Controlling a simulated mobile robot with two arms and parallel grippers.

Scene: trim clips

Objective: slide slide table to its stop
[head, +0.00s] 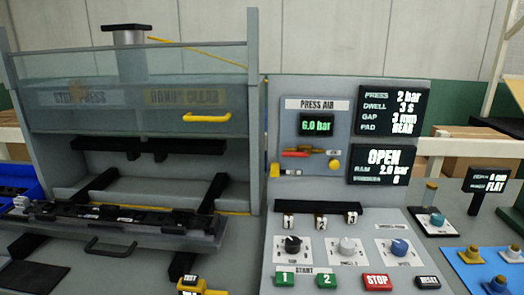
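The slide table (150,243) is a grey plate with a black bow handle (110,246) on its front edge. It sits at the front of the press (258,120), out from under the black press head (130,145). A long dark trim piece (120,217) with several small blocks lies along it. Black rails (200,195) run from it back into the press. Neither of my grippers is in view.
A clear guard (150,90) with a yellow handle (207,117) hangs raised across the press front. Right of it stands a control panel (300,220) with knobs, buttons and an "OPEN" display (383,163). A blue bin (18,180) is at the left. A yellow-and-black labelled item (190,284) shows low.

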